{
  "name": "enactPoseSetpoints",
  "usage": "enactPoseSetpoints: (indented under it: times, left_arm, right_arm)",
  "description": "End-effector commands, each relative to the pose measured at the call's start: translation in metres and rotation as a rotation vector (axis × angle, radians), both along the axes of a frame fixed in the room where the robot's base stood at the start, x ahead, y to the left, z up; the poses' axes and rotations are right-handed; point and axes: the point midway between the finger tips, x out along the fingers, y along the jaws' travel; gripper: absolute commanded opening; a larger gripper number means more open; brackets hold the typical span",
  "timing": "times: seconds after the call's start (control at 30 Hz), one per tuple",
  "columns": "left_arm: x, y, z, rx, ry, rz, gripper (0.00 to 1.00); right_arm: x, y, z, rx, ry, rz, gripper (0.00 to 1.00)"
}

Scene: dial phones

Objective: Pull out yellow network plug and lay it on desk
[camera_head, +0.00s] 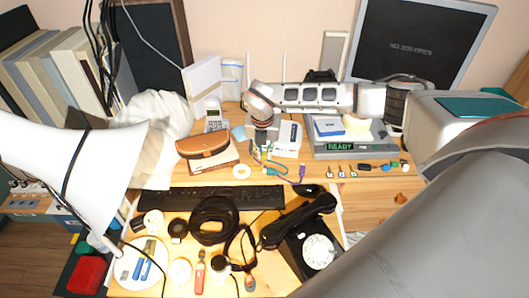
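My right arm reaches in from the right across the back of the desk. Its gripper (262,133) points down beside a white box with ports (288,138), which looks like a router. The fingers are small and partly hidden, so I cannot tell whether they are open or shut. Thin teal and dark cables (266,166) lie just in front of the box. I cannot make out a yellow network plug here; the gripper may hide it. A purple plug (302,173) lies in front of the box. The wooden desk (360,195) shows bare at right. I cannot make out my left gripper.
A grey device with a green READY display (340,147) stands right of the white box. A brown case (203,145), a black keyboard (225,197) and a black dial phone (305,240) crowd the desk. Several small plugs (365,168) lie before the device.

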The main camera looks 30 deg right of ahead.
Motion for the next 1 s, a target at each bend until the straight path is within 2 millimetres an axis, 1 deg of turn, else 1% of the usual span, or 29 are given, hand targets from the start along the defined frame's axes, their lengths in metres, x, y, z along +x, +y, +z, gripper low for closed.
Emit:
enactPoseSetpoints:
  times: [0.53, 1.0]
  left_arm:
    - [0.0016, 0.0000, 0.0040, -0.002, -0.007, 0.001, 0.40]
    - [0.0006, 0.0003, 0.0083, -0.001, -0.003, 0.001, 0.40]
  right_arm:
    - [-0.0006, 0.0004, 0.0001, 0.000, 0.000, 0.000, 0.00]
    - [-0.0093, 0.0085, 0.0003, -0.001, 0.001, 0.001, 0.00]
